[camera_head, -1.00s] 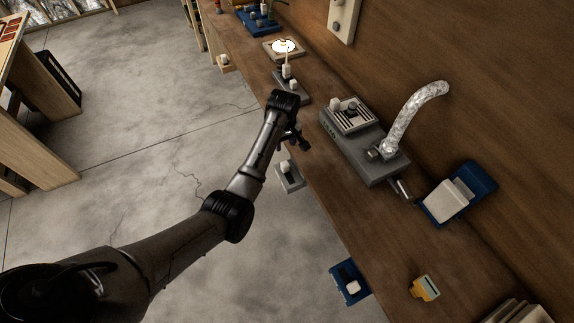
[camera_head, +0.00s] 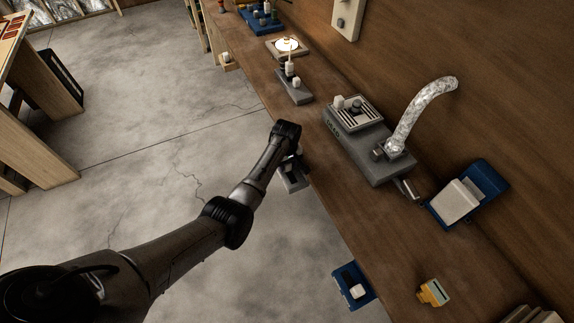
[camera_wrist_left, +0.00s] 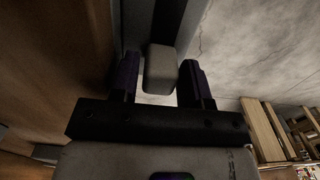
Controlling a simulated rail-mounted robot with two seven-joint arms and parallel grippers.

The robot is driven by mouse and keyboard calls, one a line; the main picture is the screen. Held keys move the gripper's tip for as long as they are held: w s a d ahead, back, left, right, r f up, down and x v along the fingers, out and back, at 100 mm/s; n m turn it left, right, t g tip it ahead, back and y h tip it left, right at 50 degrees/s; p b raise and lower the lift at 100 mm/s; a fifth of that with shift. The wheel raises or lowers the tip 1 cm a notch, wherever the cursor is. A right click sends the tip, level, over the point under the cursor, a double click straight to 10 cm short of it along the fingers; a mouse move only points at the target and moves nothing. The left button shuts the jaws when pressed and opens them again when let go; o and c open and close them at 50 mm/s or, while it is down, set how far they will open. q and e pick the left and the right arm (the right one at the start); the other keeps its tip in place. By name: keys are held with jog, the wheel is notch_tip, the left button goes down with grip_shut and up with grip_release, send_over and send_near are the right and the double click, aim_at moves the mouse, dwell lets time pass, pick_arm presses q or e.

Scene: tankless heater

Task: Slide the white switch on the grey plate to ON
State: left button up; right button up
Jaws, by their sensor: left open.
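The grey plate (camera_head: 294,181) is on the front edge of the bench in the head view, partly hidden by my left arm. In the left wrist view the grey plate (camera_wrist_left: 158,22) runs up the top middle. The white switch (camera_wrist_left: 159,62) stands out from it as a pale block. My left gripper (camera_wrist_left: 158,80) is open, with one finger on each side of the switch. Whether a finger touches it I cannot tell. In the head view my left gripper (camera_head: 292,155) is mostly hidden behind its own wrist, at the plate. My right gripper is not in view.
On the bench stand a grey heater unit (camera_head: 362,143) with a silver hose (camera_head: 425,105), a blue holder with a white rocker (camera_head: 466,195) and a yellow block (camera_head: 433,292). A blue plate with a white knob (camera_head: 353,286) is on the front edge. Open floor lies left.

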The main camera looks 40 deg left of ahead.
pick_arm(q)
jog(key=shift+f, duration=0.15)
jog(key=shift+c, duration=0.2)
grip_shut()
